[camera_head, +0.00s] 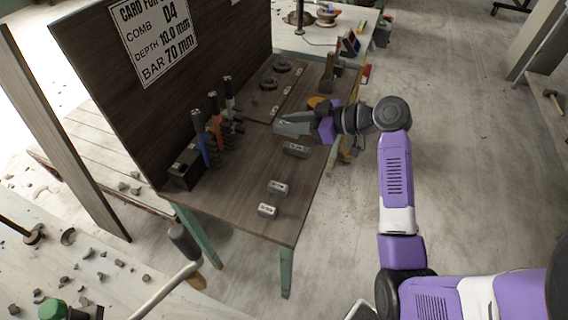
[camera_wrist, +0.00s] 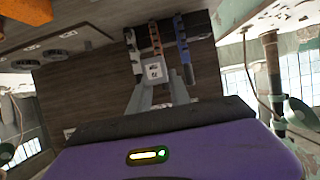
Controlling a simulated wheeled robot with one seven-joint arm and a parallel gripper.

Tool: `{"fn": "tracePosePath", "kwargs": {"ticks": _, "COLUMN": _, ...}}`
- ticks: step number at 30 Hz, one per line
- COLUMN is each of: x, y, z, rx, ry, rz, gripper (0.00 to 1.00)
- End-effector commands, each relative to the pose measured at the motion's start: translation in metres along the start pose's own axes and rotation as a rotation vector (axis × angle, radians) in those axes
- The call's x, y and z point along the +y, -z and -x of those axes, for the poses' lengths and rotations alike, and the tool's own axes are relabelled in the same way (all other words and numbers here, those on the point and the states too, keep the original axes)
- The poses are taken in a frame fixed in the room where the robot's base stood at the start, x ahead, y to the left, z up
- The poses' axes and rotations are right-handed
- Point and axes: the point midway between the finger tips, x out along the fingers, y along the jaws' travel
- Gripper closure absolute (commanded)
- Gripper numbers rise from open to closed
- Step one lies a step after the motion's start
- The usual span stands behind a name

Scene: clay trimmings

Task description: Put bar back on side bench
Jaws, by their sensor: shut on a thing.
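My gripper (camera_head: 278,127) is over the dark wooden bench (camera_head: 225,205), its grey fingers pointing left. In the wrist view my gripper (camera_wrist: 158,88) is shut on a small grey bar (camera_wrist: 154,72) with a white label, held at the fingertips. The label's writing is too small to read. In the head view the held bar is hard to make out. Three similar labelled grey blocks (camera_head: 295,150), (camera_head: 278,187), (camera_head: 267,210) lie on the bench's right half. I cannot tell which surface is the side bench.
Round dark discs (camera_head: 282,67) lie farther along.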

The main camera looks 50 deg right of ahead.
Motion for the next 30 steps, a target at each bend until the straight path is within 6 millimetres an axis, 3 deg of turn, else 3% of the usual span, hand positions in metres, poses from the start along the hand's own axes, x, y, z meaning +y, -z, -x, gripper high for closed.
{"fn": "tracePosePath", "kwargs": {"ticks": 12, "x": 0.000, "y": -0.089, "z": -0.037, "rx": 0.001, "ry": 0.000, "rz": -0.003, "gripper": 1.00}}
{"fn": "tracePosePath", "kwargs": {"ticks": 30, "x": 0.001, "y": -0.146, "z": -0.061, "rx": 0.001, "ry": -0.001, "rz": 0.001, "gripper": 1.00}}
